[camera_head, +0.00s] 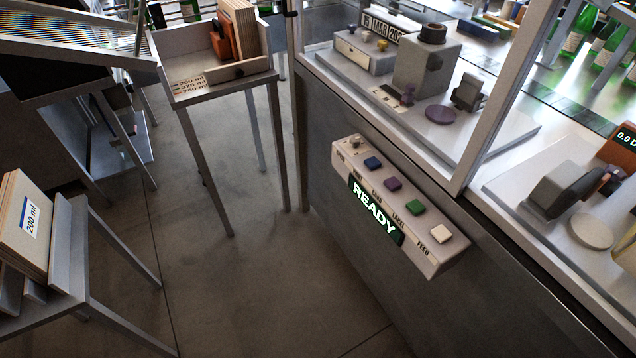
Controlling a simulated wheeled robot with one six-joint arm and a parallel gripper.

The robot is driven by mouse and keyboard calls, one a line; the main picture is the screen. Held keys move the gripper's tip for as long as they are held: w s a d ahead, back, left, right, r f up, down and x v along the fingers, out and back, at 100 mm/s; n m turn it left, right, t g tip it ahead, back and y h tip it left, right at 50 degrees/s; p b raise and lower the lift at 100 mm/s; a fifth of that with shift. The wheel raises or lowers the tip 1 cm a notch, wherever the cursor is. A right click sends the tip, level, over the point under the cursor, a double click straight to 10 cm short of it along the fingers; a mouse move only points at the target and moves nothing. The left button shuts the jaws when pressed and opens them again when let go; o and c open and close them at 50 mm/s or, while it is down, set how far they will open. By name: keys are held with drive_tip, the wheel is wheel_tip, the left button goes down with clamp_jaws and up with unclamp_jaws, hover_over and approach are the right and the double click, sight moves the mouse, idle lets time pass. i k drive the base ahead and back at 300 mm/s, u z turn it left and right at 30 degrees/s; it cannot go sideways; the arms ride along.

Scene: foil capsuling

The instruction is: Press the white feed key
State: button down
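The white feed key (440,234) is a small pale square button at the lower right end of a grey control panel (428,262). The word FEED is printed on the panel beside it. Green (414,208), purple (392,184) and blue (372,163) keys lie in a row up and left of it. A small knob sits at the panel's far end. A lit display (375,209) on the panel's front reads READY. The feed key is unobstructed in this view. My gripper is not in view.
The panel juts from the side of a grey machine cabinet (330,130) with a glass-walled enclosure above. A stand with a tray (200,97) is at the upper left. Another stand (70,240) holding boards marked 200 ml is at the left. The floor (250,270) between is clear.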

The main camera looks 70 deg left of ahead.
sight(440, 233)
drive_tip(key=u, duration=1.45)
